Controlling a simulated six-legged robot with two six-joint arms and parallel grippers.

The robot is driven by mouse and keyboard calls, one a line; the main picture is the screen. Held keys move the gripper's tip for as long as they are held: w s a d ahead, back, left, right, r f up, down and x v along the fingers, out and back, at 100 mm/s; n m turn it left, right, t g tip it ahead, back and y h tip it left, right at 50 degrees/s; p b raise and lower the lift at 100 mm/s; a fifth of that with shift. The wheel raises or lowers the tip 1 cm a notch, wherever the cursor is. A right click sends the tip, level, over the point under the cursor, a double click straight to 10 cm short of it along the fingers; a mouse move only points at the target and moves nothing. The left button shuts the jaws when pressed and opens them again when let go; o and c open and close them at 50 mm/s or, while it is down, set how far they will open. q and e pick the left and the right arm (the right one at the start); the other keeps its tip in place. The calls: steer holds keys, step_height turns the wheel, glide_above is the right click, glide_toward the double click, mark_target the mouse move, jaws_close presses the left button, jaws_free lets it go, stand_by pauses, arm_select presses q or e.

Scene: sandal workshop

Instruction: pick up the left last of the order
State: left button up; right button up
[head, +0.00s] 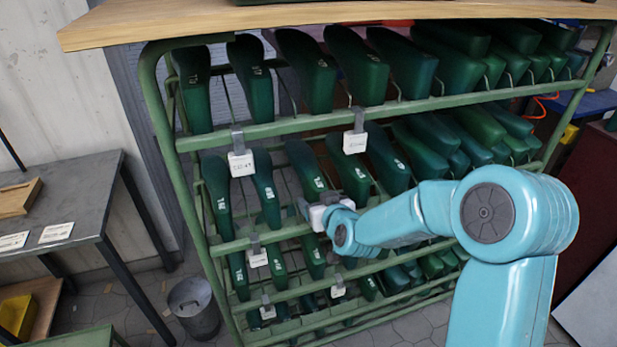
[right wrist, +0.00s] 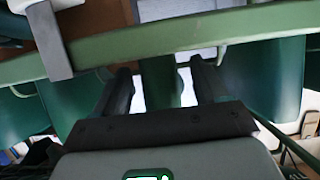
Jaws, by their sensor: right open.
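Dark green lasts hang in rows on a green metal rack (head: 330,120), with white lettering too small to read surely. I cannot tell which is the left last of the order. My right gripper (head: 304,208) is at the rack's middle row, close in front of the lasts there. In the right wrist view its two dark fingers (right wrist: 164,88) are apart, and a narrow green last (right wrist: 160,82) shows between them, beyond or between the tips. I cannot tell whether they touch it. My left gripper is not in view.
A green rail (right wrist: 190,38) crosses just ahead of the fingers in the right wrist view. White tags (head: 241,164) hang from the rails. A wooden top (head: 200,22) covers the rack. A grey table (head: 85,190) and a bin (head: 194,308) stand at left.

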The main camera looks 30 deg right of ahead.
steer(key=shift+w+d+f, duration=0.15)
steer(key=shift+w+f, duration=0.1)
steer(key=shift+w, duration=0.35)
steer(key=c, duration=1)
steer(key=shift+r, duration=0.1)
steer(key=shift+c, duration=0.2)
